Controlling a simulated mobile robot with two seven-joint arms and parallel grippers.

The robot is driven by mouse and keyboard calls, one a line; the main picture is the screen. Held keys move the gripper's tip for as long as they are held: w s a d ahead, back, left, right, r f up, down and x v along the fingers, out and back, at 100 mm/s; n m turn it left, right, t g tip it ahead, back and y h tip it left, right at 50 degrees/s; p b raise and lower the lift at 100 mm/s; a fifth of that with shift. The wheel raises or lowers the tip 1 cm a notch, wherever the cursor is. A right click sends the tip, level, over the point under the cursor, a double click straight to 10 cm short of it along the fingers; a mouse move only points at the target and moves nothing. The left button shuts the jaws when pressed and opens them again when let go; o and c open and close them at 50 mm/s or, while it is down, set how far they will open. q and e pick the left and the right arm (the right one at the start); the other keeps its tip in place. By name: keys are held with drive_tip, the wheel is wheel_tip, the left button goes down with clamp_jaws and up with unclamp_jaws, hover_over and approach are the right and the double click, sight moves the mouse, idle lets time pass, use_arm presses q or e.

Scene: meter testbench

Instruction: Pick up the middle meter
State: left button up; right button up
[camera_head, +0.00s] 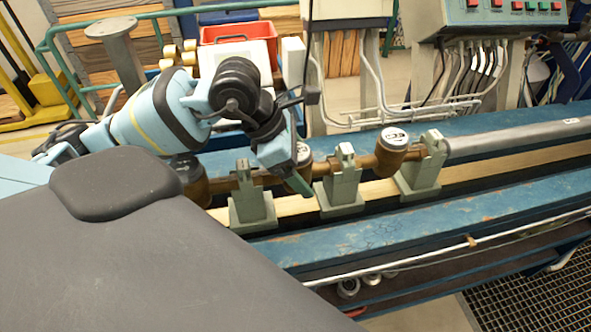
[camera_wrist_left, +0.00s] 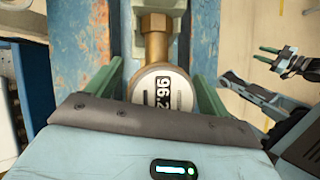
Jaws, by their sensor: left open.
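The middle meter (camera_head: 304,154) is a round brass body with a white dial, set in the brown pipe line. In the head view my left gripper (camera_head: 301,182) is at it and hides much of it. In the left wrist view the meter's dial (camera_wrist_left: 165,88) lies between the two spread green fingers of my left gripper (camera_wrist_left: 158,80), with a brass fitting above it. The gripper is open; finger contact cannot be told. In that view, what looks like my right gripper (camera_wrist_left: 262,55) is small at the right, away from the meter.
Another meter (camera_head: 394,142) stands to the right, and a brown one (camera_head: 188,178) to the left, partly hidden by my arm. Grey-green clamps (camera_head: 340,185) hold the pipe between the meters. The blue bench rail (camera_head: 370,232) runs in front. A red crate (camera_head: 237,33) is behind.

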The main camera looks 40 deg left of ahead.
use_arm(q)
drive_tip(key=c, duration=1.6)
drive_tip(key=shift+r, duration=0.1)
wheel_tip(320, 180, up, 10)
